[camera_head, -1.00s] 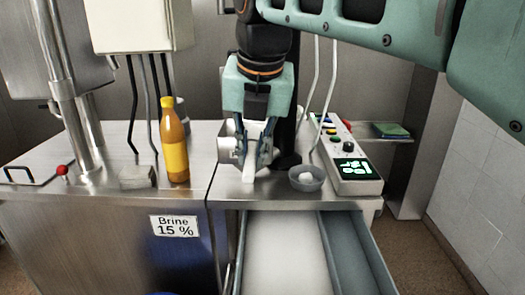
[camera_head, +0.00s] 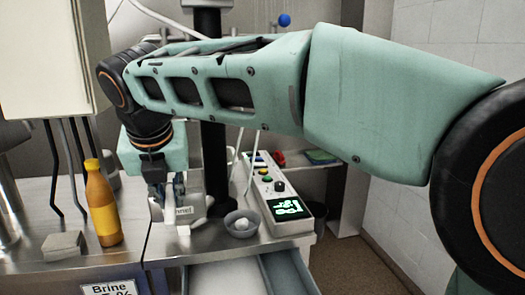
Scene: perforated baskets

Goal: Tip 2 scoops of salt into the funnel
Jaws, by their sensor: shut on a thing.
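A grey metal vessel (camera_head: 196,207) stands on the steel bench, with a label whose visible letters read "nnel", so it appears to be the funnel. My gripper (camera_head: 170,192) is pointed down right at it, fingers in front of its left part. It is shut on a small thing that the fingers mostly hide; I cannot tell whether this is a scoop. A white piece (camera_head: 183,230) shows low in front of the vessel. My forearm crosses the upper picture.
An orange bottle (camera_head: 103,212) and a small grey block (camera_head: 63,245) stand left of my gripper. A control panel (camera_head: 284,200) with a lit display is right of the bowl. A dark post (camera_head: 213,165) rises behind. An open trough (camera_head: 228,278) lies below the bench front.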

